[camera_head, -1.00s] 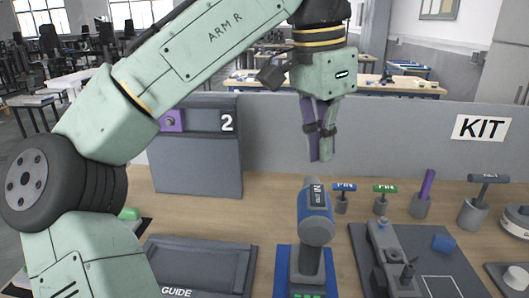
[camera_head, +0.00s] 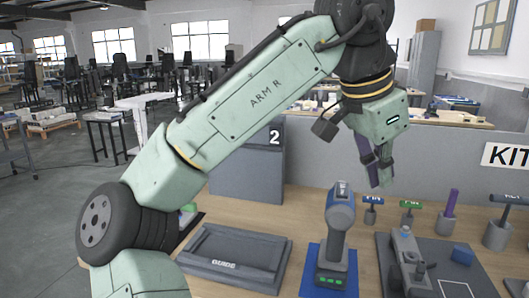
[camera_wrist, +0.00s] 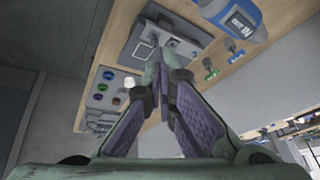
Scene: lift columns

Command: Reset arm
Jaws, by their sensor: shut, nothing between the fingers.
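My gripper (camera_head: 377,172) is shut and empty. It hangs in the air at the upper right of the head view, above the back of the workbench and in front of the grey panel. Its fingers point down, one purple and one pale green. In the wrist view the gripper (camera_wrist: 162,70) shows its closed fingertips in front of the bench. My arm crosses the head view from the lower left to the upper right and hides part of the number 2 board.
A blue and grey power tool (camera_head: 338,225) stands on a blue mat, below and left of the gripper. A tray marked GUIDE (camera_head: 232,258) lies left of it. Several tools in holders, including a purple rod (camera_head: 449,205), stand at the right. A KIT sign (camera_head: 508,157) is on the panel.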

